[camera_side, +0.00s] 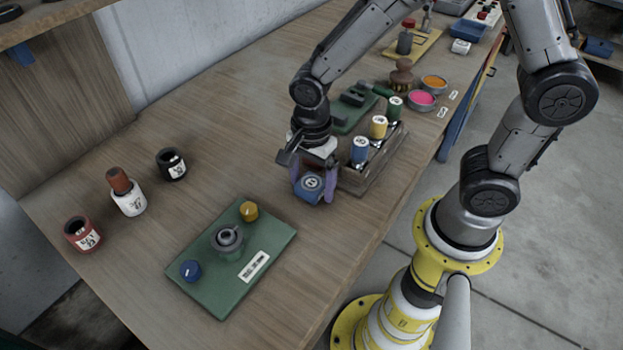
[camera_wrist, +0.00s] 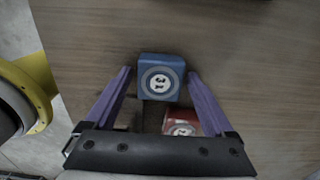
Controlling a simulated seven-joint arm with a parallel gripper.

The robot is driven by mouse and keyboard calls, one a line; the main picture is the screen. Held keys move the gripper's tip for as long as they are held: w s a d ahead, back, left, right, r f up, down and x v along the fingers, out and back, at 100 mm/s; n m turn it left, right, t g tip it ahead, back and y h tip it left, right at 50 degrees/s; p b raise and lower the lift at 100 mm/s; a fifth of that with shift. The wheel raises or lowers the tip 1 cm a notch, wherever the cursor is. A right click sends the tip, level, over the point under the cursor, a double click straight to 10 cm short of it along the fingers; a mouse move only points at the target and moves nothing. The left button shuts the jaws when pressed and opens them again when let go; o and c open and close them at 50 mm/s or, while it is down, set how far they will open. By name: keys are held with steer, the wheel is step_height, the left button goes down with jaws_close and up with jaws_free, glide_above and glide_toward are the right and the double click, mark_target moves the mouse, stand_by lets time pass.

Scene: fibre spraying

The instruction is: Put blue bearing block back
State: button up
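The blue bearing block (camera_side: 307,190) with a white numbered round face shows at the front of the bench, left of the wooden holder. It also shows in the wrist view (camera_wrist: 160,77), between my fingertips. My gripper (camera_side: 314,184) points down with one purple finger on each side of the block. In the wrist view my gripper (camera_wrist: 159,72) is open, with a narrow gap between each fingertip and the block. A red block (camera_wrist: 181,122) with a similar face lies closer to the palm, partly hidden.
The wooden holder (camera_side: 358,186) with blue, yellow and green cylinders stands right beside my gripper. A green plate (camera_side: 215,295) with knobs lies to the left. Several small containers, including a black one (camera_side: 171,164), stand at the far left. Bare bench lies between.

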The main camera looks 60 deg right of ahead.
mark_target(312, 183)
steer(key=shift+r, duration=0.1)
step_height(312, 183, up, 12)
steer(key=shift+s+d+r+n+t, duration=0.95)
steer(key=shift+s+d+n, duration=0.75)
steer(key=shift+n, duration=1.3)
steer(key=shift+s+d+r+n+t, duration=0.9)
steer(key=shift+s+d+n, duration=0.25)
steer(key=shift+s+n, duration=1.55)
steer(key=shift+s+d+r+n+t, duration=0.95)
steer(key=shift+s+d+n, duration=0.6)
steer(key=shift+n, duration=1.75)
steer(key=shift+s+a, duration=0.1)
steer(key=shift+a, duration=0.05)
